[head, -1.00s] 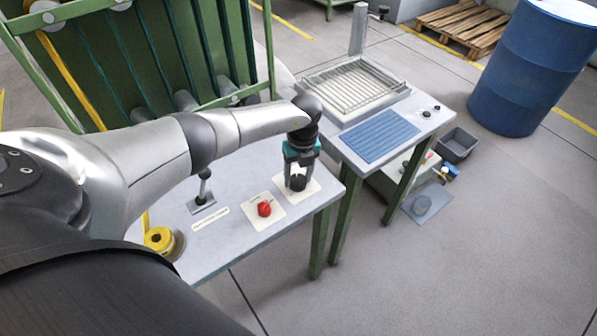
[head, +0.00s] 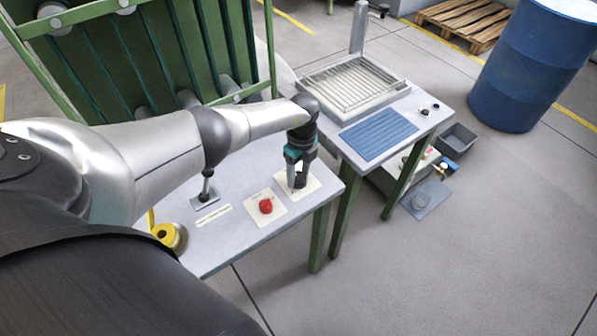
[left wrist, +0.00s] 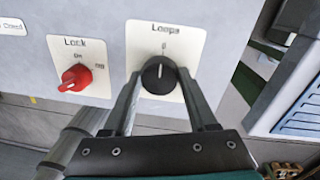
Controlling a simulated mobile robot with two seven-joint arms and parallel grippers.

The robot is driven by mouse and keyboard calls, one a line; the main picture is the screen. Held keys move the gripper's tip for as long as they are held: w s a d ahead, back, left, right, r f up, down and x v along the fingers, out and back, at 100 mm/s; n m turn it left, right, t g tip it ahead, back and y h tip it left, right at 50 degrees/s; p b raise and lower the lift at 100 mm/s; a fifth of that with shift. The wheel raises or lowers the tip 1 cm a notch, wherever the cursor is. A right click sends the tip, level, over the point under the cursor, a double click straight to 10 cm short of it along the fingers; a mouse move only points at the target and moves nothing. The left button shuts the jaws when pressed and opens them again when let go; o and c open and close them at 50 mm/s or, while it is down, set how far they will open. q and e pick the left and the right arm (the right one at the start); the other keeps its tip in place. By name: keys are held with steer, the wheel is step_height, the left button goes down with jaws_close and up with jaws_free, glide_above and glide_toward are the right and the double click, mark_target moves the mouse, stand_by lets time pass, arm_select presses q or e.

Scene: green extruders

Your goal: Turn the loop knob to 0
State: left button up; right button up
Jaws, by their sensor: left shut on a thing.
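The black loop knob (left wrist: 158,76) sits on a white plate (left wrist: 196,42) labelled "Loops" in the left wrist view. Its white pointer line stands nearly upright in that view, towards a small "0" mark above it. In the head view the Loops plate (head: 313,184) lies near the table's right end. My left gripper (left wrist: 160,80) is shut on the knob, one finger on each side, and it also shows in the head view (head: 299,181). My right gripper is not in view.
A red lock knob (head: 266,206) on its own plate is close beside the Loops plate. A small lever (head: 205,190) and a yellow spool (head: 165,236) stand further left. A second table with a blue mat (head: 379,135) is to the right.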

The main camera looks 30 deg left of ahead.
mark_target(301, 173)
arm_select(q)
steer(key=o, duration=1.4)
steer(key=shift+c, duration=0.2)
steer(key=shift+r, duration=0.1)
step_height(301, 173, up, 15)
steer(key=w+p, duration=0.1)
steer(key=p, duration=0.3)
steer(key=shift+d, duration=0.15)
